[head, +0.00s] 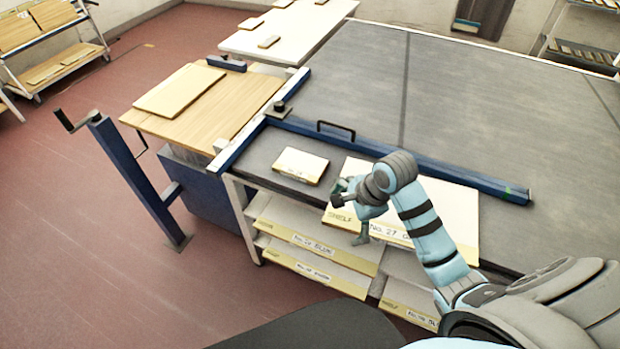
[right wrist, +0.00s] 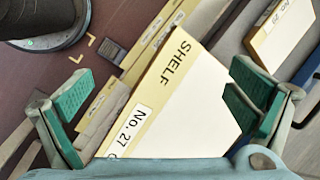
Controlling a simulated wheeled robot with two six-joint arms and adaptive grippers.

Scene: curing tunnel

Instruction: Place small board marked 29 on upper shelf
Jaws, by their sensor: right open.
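A small pale board (head: 301,163) lies flat on the grey table, left of a large board. Its label is too small to read in the head view. The large board (head: 455,215), marked SHELF and No. 27, lies at the table's front edge. My right gripper (head: 352,214) is open and empty over its left part; the board shows between the fingers in the right wrist view (right wrist: 170,110). Shelves under the table hold labelled boards; the upper shelf (head: 256,204) shows at its left end. My left gripper is not in view.
A blue bar (head: 430,170) with a black handle crosses the table behind the boards. A wooden side table (head: 225,105) bears another board. A blue post with a crank (head: 135,180) stands left. Red floor is open at left.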

